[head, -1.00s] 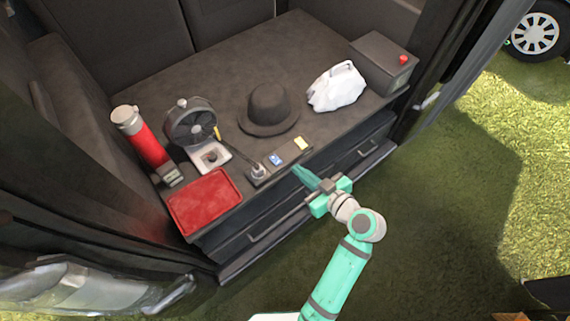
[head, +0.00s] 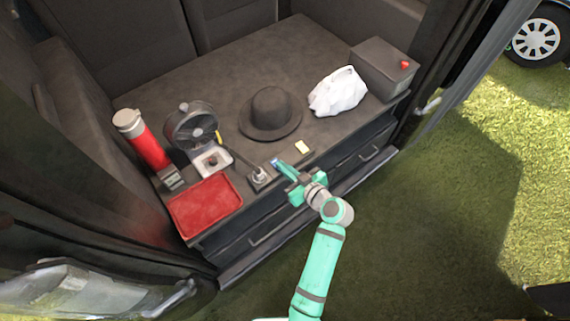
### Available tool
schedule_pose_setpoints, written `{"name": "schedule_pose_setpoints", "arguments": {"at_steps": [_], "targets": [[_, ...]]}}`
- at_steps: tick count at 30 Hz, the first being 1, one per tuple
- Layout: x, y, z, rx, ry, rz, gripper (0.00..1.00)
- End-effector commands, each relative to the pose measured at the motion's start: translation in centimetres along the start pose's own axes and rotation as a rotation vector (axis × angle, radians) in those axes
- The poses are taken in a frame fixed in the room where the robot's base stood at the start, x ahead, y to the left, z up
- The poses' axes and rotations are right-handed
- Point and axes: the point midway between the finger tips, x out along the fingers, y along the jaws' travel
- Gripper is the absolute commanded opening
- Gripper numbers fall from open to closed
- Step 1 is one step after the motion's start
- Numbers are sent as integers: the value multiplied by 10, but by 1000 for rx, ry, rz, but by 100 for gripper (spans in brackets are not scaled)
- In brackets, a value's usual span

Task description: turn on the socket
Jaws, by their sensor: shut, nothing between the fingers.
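The socket (head: 261,183) is a dark strip near the front edge of the vehicle's grey deck. A grey plug (head: 258,173) with a cable stands in its left end. My gripper (head: 278,164) is shut and empty, with its fingertips at the middle of the strip. A bit of blue shows at the tips, and the gripper hides most of the middle of the strip. I cannot tell whether the tips touch it. A small pale yellow patch (head: 302,147) shows just right of the gripper.
A red tray (head: 205,207) lies to the left, with a red flask (head: 145,140) and a dark fan (head: 191,125) behind it. A dark hat (head: 270,114), a white bag (head: 339,92) and a grey box with a red button (head: 385,72) stand farther back.

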Motion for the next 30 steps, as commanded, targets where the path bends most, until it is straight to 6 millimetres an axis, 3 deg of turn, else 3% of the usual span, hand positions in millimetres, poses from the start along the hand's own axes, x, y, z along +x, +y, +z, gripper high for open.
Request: {"name": "schedule_pose_setpoints", "arguments": {"at_steps": [15, 30], "targets": [[2, -1, 12, 1, -3, -1, 0], [-1, 0, 2, -1, 0, 0, 0]]}}
